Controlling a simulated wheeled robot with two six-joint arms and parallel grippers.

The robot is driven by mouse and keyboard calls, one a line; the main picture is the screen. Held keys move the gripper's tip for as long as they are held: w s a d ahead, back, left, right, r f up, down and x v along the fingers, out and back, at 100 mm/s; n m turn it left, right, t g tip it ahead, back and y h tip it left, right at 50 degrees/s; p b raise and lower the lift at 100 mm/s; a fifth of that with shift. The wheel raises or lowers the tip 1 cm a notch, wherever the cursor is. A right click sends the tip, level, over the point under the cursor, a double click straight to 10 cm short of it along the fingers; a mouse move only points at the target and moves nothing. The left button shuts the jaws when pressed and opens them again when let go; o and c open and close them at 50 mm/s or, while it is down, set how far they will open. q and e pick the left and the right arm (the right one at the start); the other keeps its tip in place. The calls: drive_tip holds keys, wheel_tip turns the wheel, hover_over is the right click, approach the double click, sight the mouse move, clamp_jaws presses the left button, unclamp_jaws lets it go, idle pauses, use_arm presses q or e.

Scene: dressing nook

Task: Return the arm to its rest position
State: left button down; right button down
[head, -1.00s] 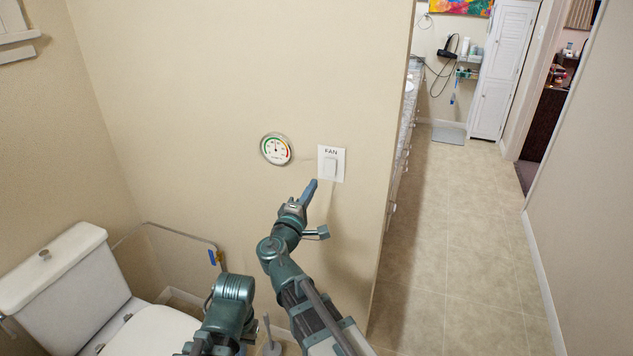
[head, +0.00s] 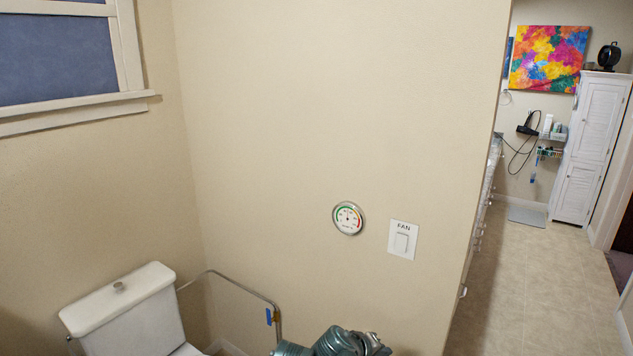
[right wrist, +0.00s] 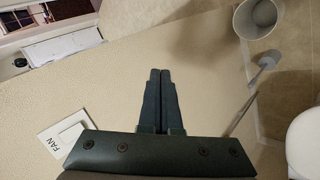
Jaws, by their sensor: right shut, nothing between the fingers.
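My right gripper shows in the right wrist view (right wrist: 158,78), its two dark fingers shut together with nothing between them. The FAN switch (head: 402,240) is a white wall plate with a rocker, on the beige wall in the head view. It also shows in the right wrist view (right wrist: 66,134), to the left of the fingers and apart from them. At the bottom edge of the head view only a teal part of my arm shows, below the switch; no fingers are seen there. My left gripper is in neither view.
A round dial gauge (head: 348,218) hangs left of the switch. A toilet (head: 133,312) stands at lower left beside a metal rail (head: 243,287). A bin (right wrist: 258,18) and a handled brush (right wrist: 266,61) stand near the wall. An open tiled passage (head: 525,285) lies right.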

drive_tip(key=s+a+f+g+y, duration=0.6)
drive_tip(key=s+a, duration=0.4)
drive_tip(key=s, duration=0.3)
drive_tip(key=shift+s+a+f+m, duration=0.3)
drive_tip(key=shift+s+a+f, duration=0.1)
drive_tip(key=shift+f, duration=0.3)
